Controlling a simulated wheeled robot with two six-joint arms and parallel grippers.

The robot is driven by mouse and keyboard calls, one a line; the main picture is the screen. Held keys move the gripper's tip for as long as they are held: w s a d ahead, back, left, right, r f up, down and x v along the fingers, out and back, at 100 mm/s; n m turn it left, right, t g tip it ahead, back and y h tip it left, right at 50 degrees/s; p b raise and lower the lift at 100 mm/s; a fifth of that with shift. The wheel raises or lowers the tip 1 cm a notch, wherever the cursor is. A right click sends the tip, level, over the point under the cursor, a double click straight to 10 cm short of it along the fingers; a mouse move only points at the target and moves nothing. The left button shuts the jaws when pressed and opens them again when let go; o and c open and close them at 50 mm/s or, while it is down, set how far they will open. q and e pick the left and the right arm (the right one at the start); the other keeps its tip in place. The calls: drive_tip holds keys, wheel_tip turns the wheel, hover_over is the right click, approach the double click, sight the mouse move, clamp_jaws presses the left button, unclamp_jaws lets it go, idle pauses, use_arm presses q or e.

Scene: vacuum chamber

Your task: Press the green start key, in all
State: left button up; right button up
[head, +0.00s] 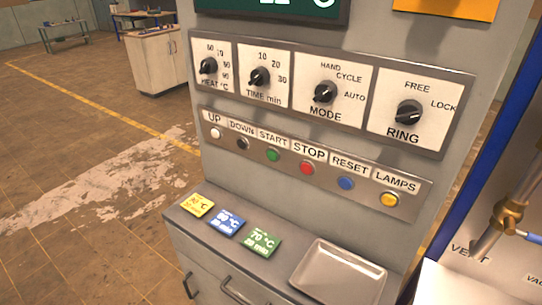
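The green start key (273,155) is a round button under the START label on the metal key strip (318,170) of the grey control cabinet. It sits between the black DOWN key (243,144) and the red STOP key (307,168). Nothing covers it. Whether it is pressed in cannot be told. Neither of my grippers is in the head view.
Above the strip are the HEAT, TIME, MODE and RING knobs (409,112). The ledge below holds yellow, blue and green cards (261,242) and a metal tray (338,274). A brass valve (509,214) stands at the right. Open floor lies at the left.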

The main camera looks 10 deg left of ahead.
use_arm(q)
clamp_jaws()
idle(1.4)
